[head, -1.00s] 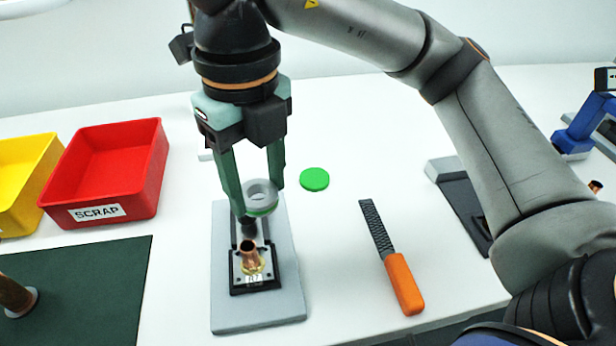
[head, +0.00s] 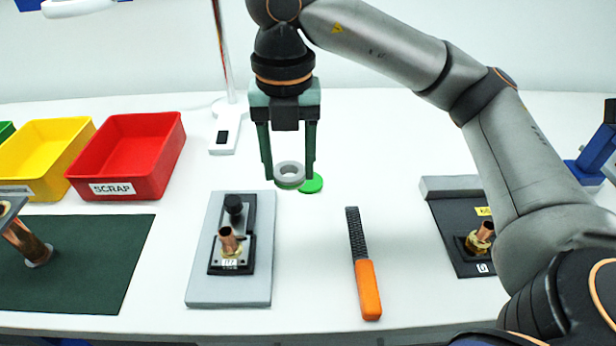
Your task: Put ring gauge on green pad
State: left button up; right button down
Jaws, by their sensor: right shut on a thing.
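The ring gauge (head: 290,168) is a grey ring with a green lower band. My right gripper (head: 290,178) is shut on it, one finger on each side. The round green pad (head: 313,184) lies on the white table just right of and partly behind the ring. The ring and right finger cover part of the pad. The ring appears to be held above the table, but its exact height is hard to tell. My left gripper is not in view.
A grey fixture plate (head: 200,290) with a copper fitting stands in front. An orange-handled file (head: 367,290) lies to its right. A red SCRAP bin (head: 160,165) and yellow bin (head: 40,150) stand left. A dark fixture (head: 455,235) is at right.

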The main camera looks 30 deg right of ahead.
jog(key=w+d+f, duration=0.8)
jog(key=shift+w+d+f+p, duration=0.2)
jog(key=shift+w+d+p, duration=0.1)
jog(key=shift+d, duration=0.1)
jog(key=shift+w+d+f, duration=0.1)
jog(key=shift+f, duration=0.1)
jog(key=f, duration=0.3)
jog(key=shift+w+d, duration=0.25)
jog(key=shift+d, duration=0.1)
jog(key=shift+f, duration=0.6)
jog(key=shift+c, duration=1.1)
grip_release()
notch_tip(320, 180, up, 12)
jog(key=shift+r, duration=0.15)
